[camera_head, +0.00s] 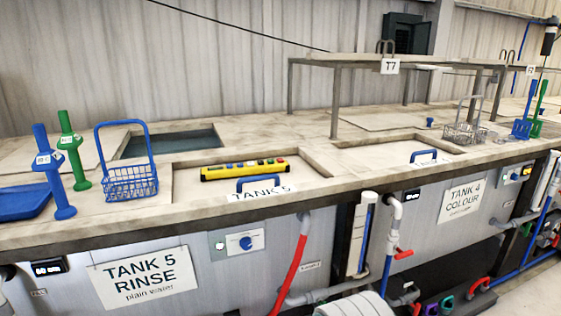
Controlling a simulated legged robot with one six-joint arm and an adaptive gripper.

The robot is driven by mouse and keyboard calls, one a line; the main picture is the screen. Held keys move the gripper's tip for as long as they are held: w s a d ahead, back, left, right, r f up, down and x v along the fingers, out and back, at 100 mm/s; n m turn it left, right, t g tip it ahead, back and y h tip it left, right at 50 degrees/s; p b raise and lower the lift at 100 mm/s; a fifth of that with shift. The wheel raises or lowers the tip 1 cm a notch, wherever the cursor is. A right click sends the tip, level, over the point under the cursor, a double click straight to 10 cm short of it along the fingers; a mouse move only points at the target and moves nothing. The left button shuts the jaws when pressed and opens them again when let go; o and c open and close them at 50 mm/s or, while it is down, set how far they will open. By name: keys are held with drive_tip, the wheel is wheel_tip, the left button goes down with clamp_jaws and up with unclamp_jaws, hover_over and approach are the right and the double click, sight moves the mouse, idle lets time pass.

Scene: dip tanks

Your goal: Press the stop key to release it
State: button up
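A yellow control box (244,170) with a row of small coloured keys on top lies on the recessed lid of tank 5, behind the blue lid handle. Most of the keys look blue or grey, and a red key (281,160) sits near the right end. The key markings are too small to read, so I cannot tell which is the stop key or whether it is pressed in. My gripper is not in view.
A blue wire basket (129,181), a blue post tool (55,175) and a green one (73,150) stand left of the box. A raised shelf (345,62) stands behind to the right. A red hose (291,265) hangs below the counter's front edge.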

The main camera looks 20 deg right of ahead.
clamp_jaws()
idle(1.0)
